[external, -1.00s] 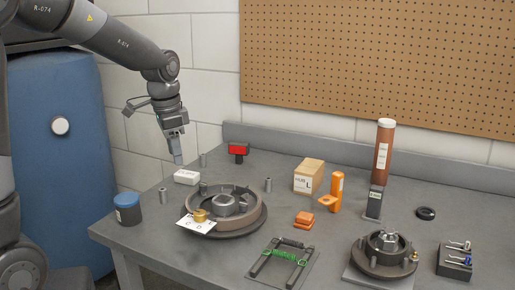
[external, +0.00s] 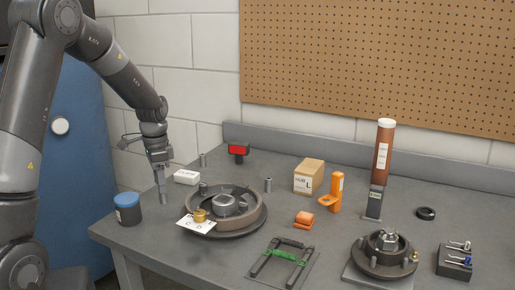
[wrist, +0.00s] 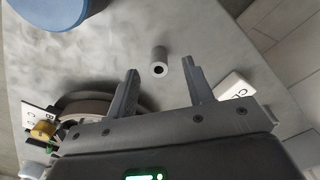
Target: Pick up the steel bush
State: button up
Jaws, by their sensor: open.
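A steel bush (wrist: 160,58), a small grey hollow cylinder, stands upright on the bench in the wrist view. It lies between the lines of my two fingers, just beyond their tips, with bare bench around it. My gripper (wrist: 160,69) is open and empty, the fingers on either side of the bush's line. In the external view my gripper (external: 162,199) points down at the bench's left part and hides the bush there. Two similar grey cylinders stand farther off, one near the back (external: 203,160) and one right of the drum (external: 268,185).
A blue-lidded jar (external: 128,210) is left of my gripper, a white block (external: 187,177) behind it. The brake drum (external: 258,212) with a brass piece (external: 199,215) on a white card is close on the right. An orange stand, box, green-banded frame and hub are farther right.

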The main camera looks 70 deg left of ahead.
aim_at(163, 196)
jog(key=f, duration=0.4)
jog(key=shift+w+d+f, duration=0.1)
jog(key=shift+w, duration=0.1)
jog(key=shift+c, duration=0.2)
grip_shut()
